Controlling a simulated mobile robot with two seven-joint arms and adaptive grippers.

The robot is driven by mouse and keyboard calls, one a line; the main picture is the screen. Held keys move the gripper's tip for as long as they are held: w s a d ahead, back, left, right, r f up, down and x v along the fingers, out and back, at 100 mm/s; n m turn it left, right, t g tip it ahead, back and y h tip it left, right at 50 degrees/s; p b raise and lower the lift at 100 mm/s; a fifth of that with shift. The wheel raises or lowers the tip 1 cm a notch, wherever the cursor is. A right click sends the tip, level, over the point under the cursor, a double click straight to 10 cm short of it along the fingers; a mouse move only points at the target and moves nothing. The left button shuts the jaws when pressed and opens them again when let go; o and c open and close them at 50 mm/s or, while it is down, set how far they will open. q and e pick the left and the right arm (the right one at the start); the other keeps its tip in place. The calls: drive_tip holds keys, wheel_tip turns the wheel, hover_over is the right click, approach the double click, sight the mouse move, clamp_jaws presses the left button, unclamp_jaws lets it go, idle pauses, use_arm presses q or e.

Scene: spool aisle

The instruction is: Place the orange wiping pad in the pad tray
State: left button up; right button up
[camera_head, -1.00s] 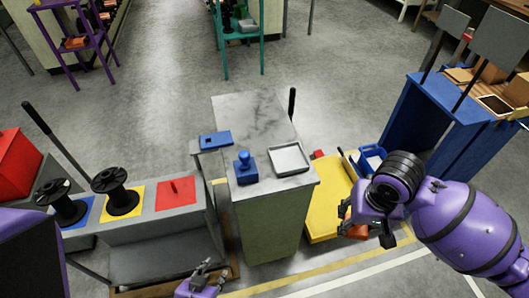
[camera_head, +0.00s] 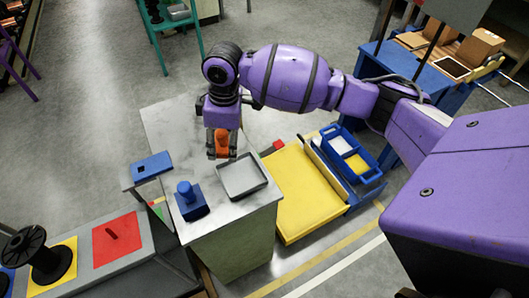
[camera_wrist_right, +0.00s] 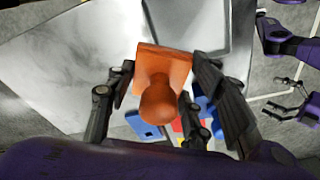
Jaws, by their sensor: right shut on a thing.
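The orange wiping pad (camera_head: 222,140), a block with a rounded knob, is held between the fingers of my right gripper (camera_head: 222,150). In the right wrist view the pad (camera_wrist_right: 162,80) sits between both fingers, knob toward the camera. It is above the grey stand top, just behind and left of the shallow grey pad tray (camera_head: 243,177). The tray looks empty; its edge shows in the wrist view (camera_wrist_right: 188,48). My left gripper (camera_wrist_right: 276,98) shows small at the right of the wrist view, fingers apart and empty.
A blue knobbed block (camera_head: 190,200) stands left of the tray on the marble-topped stand (camera_head: 165,122). A blue plate (camera_head: 152,166) lies beside the stand. A yellow platform (camera_head: 300,195) and blue bin (camera_head: 372,178) are on the right.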

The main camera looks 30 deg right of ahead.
drive_tip(key=w+a+r+n+b, duration=0.2)
drive_tip(key=w+a+r+n, duration=0.1)
drive_tip(key=w+r+n, duration=0.4)
drive_tip(key=shift+m+g, duration=0.3)
drive_tip(key=shift+m, duration=0.3)
drive_tip(key=s+d+f+p, duration=0.1)
drive_tip(key=s, duration=0.1)
drive_tip(key=s+d+f+p, duration=0.1)
drive_tip(key=s+f, duration=0.1)
drive_tip(key=s, duration=0.1)
drive_tip(key=s+d+f+p, duration=0.1)
drive_tip(key=s+f, duration=0.1)
drive_tip(key=shift+s+d+f, duration=0.15)
drive_tip(key=shift+s+d, duration=0.05)
drive_tip(key=shift+s, duration=0.1)
approach(240, 177)
drive_tip(key=shift+w+a+f, duration=0.55)
drive_tip(key=shift+w+f, duration=0.05)
drive_tip(key=shift+w, duration=0.1)
drive_tip(key=shift+s+d+f, duration=0.2)
drive_tip(key=shift+s+f, duration=0.3)
drive_tip(key=shift+f, duration=0.2)
wheel_tip(240, 177, down, 4)
drive_tip(key=shift+s+r, duration=0.15)
drive_tip(key=shift+r, duration=0.05)
use_arm(q)
drive_tip(key=shift+w+a+r, duration=0.1)
drive_tip(key=shift+w+r, duration=0.35)
drive_tip(key=shift+r, duration=0.15)
drive_tip(key=shift+r, duration=0.1)
